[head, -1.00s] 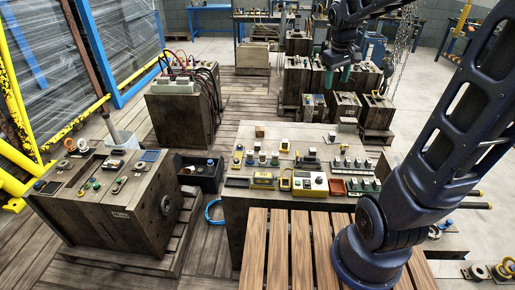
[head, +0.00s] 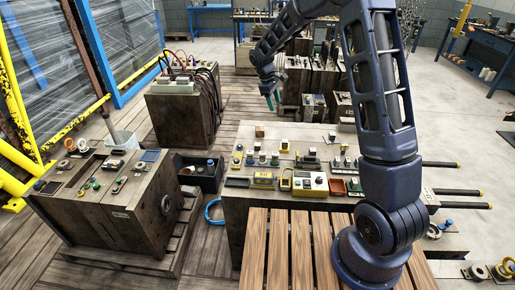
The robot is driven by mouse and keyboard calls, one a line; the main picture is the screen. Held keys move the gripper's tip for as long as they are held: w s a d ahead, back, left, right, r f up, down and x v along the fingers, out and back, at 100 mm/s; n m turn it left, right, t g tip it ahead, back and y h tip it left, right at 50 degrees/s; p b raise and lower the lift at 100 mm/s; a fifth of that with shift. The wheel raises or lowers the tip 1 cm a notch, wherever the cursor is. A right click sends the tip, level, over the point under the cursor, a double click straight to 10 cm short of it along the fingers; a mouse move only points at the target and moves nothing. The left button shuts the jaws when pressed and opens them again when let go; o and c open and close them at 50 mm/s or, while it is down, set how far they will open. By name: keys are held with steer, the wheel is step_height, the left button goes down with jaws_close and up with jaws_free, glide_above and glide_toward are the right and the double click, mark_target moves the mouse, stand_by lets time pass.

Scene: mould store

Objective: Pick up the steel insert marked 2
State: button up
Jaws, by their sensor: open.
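Several small inserts stand on the wooden mould block's top (head: 222,200) in the middle. They include dark-based pieces with metallic or pale tops, such as one piece (head: 275,158) and another with a light top (head: 285,145). The markings are too small to read, so I cannot tell which insert is marked 2. My gripper (head: 274,101), with green fingertips, is open and appears empty. It hangs in the air above and behind the block's far edge, apart from the inserts. My arm hides part of the block's right side.
A yellow meter box (head: 310,184), a small red tray (head: 337,187) and a wooden cube (head: 260,131) are on the same block. A slatted pallet (head: 285,250) lies in front. Another mould block (head: 110,215) with parts stands at left, with a black bin (head: 200,177) between them.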

mark_target(257, 144)
steer(key=w+a+f+n+h, duration=0.1)
steer(key=a+f+n, duration=0.1)
steer(key=a+f, duration=0.5)
steer(key=a+f+n, duration=0.2)
steer(key=a+f, duration=0.3)
steer(key=f, duration=0.4)
steer(key=shift+d+x, duration=0.2)
steer(key=shift+x, duration=2.5)
steer(key=shift+d+x, duration=0.15)
steer(key=shift+x, duration=2.55)
steer(key=shift+r, duration=0.15)
jaws_close()
steer(key=shift+r, duration=0.1)
